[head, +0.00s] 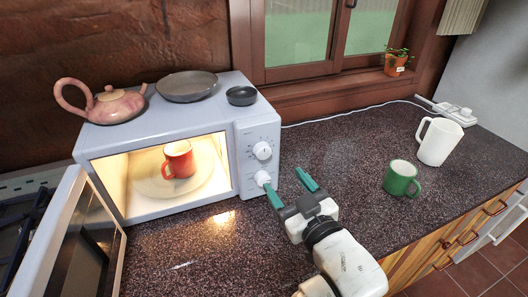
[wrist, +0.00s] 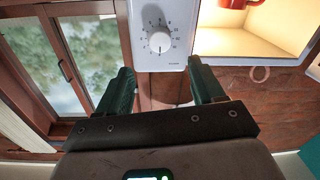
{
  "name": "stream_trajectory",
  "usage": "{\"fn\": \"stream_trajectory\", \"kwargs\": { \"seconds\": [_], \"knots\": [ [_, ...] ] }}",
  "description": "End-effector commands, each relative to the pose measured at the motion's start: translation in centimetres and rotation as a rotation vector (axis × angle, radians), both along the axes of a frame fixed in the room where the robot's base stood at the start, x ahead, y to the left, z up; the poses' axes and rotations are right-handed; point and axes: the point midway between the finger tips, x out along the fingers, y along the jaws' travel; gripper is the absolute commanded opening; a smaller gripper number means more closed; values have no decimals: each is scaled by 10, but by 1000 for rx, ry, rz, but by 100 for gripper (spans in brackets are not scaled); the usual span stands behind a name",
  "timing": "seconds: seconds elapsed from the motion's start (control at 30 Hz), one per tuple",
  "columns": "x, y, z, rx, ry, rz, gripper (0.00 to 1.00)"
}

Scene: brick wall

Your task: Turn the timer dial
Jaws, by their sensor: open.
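The white microwave (head: 160,125) has two white knobs on its front panel, an upper dial (head: 262,150) and a lower dial (head: 263,177). The labels are too small to tell which is the timer. My gripper (head: 290,188) is open and empty in front of the panel, its left fingertip close to the lower dial in the head view; contact cannot be told. In the wrist view, one dial (wrist: 160,42) with a printed scale shows beyond and between the open fingers of the gripper (wrist: 161,75), with nothing between them.
The microwave door (head: 75,240) stands open at left; a red mug (head: 179,158) sits inside on the lit plate. A teapot (head: 105,103), a pan (head: 186,86) and a small bowl (head: 241,95) stand on top. A green mug (head: 402,178) and white pitcher (head: 438,141) stand at right.

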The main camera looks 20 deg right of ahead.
Motion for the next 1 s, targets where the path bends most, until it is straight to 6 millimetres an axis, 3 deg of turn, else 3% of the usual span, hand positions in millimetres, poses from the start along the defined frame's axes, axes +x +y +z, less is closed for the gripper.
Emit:
{"fn": "stream_trajectory", "kwargs": {
  "seconds": [0.5, 0.7, 1.0],
  "knots": [
    [85, 4, 2, 0, 0, 0, 67],
    [97, 4, 1, 0, 0, 0, 67],
    [99, 4, 1, 0, 0, 0, 66]
  ]
}}
